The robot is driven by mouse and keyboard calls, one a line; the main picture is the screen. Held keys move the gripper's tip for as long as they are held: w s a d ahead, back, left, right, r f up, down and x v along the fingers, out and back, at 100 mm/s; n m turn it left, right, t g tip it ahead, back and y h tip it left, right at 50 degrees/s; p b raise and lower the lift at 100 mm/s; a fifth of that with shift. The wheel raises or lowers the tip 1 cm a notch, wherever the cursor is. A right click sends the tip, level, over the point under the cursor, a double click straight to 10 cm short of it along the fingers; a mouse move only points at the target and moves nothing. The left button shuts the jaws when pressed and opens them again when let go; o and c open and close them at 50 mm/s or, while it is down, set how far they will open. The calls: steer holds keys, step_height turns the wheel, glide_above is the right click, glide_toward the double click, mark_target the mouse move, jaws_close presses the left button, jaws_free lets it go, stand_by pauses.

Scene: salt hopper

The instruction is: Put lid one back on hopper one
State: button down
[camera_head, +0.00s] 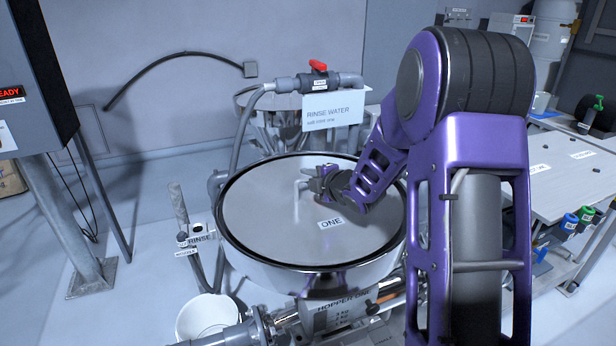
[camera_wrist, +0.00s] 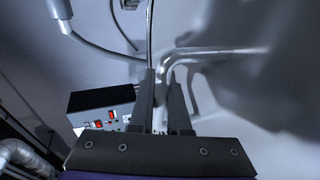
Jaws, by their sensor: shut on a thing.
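Lid one (camera_head: 265,215) is a wide, round, grey metal disc with a dark edge and a "ONE" label. In the head view it covers the mouth of hopper one (camera_head: 300,281), a shiny steel bowl, and looks about level and centred. I cannot tell whether it rests fully on the rim. My gripper (camera_head: 312,184) is over the lid's middle, shut on its bent metal handle. In the wrist view the handle (camera_wrist: 215,51) runs between the two dark fingers of my gripper (camera_wrist: 165,95). My arm hides part of the lid's right side.
A rinse water pipe with a red valve (camera_head: 318,66) and a sign stand behind the hopper. A white bucket (camera_head: 207,318) is at front left, near a rinse post. A display cabinet (camera_head: 30,80) stands at left, a table (camera_head: 580,175) at right.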

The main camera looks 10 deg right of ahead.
steer(key=shift+f+b, duration=0.35)
steer(key=shift+b, duration=0.15)
